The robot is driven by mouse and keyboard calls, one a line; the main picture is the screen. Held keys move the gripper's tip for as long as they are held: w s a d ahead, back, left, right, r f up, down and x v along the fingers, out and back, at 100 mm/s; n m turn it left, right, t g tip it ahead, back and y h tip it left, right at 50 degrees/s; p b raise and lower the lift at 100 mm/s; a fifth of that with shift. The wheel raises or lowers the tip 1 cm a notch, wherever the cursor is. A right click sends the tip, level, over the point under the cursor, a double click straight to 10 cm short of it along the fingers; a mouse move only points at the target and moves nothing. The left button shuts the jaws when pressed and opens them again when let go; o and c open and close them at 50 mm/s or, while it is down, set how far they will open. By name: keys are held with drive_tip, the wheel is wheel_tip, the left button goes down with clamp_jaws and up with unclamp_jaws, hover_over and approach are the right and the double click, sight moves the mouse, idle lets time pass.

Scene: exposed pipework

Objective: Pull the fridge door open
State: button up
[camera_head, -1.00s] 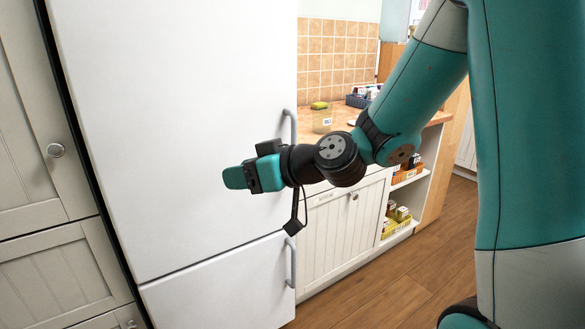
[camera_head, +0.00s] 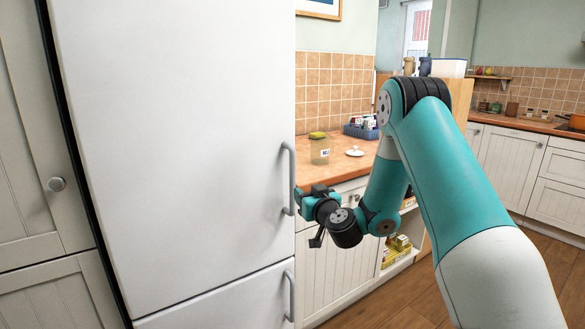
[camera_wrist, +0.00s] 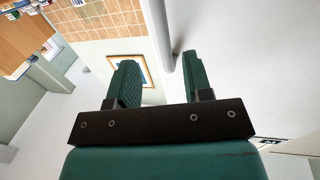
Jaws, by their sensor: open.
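The white fridge has a large upper door (camera_head: 180,140), which looks shut. Its grey vertical bar handle (camera_head: 288,178) runs along the door's right edge. My gripper (camera_head: 303,194) is at the lower end of this handle, just right of it; its fingertips are hard to make out there. In the wrist view my gripper (camera_wrist: 160,75) is open, with its two green fingers apart. The handle (camera_wrist: 160,38) shows ahead, in line with the gap between the fingers and nearer the right one. I cannot tell whether they touch it.
A lower fridge door with its own handle (camera_head: 289,296) is below. Cream cupboards (camera_head: 55,240) stand at the left. A worktop (camera_head: 340,160) with a jar (camera_head: 319,149) is right of the fridge. Wooden floor (camera_head: 390,305) is clear at the lower right.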

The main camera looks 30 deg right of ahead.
sight(294, 180)
drive_tip(key=w+p, duration=0.3)
drive_tip(key=w+d+p, duration=0.1)
drive_tip(key=w+p, duration=0.5)
drive_tip(key=shift+w+d+r+p, duration=0.1)
drive_tip(key=shift+w+d+p, duration=0.1)
drive_tip(key=shift+w+p, duration=0.15)
drive_tip(key=shift+w+d, duration=0.1)
drive_tip(key=shift+w, duration=0.25)
clamp_jaws()
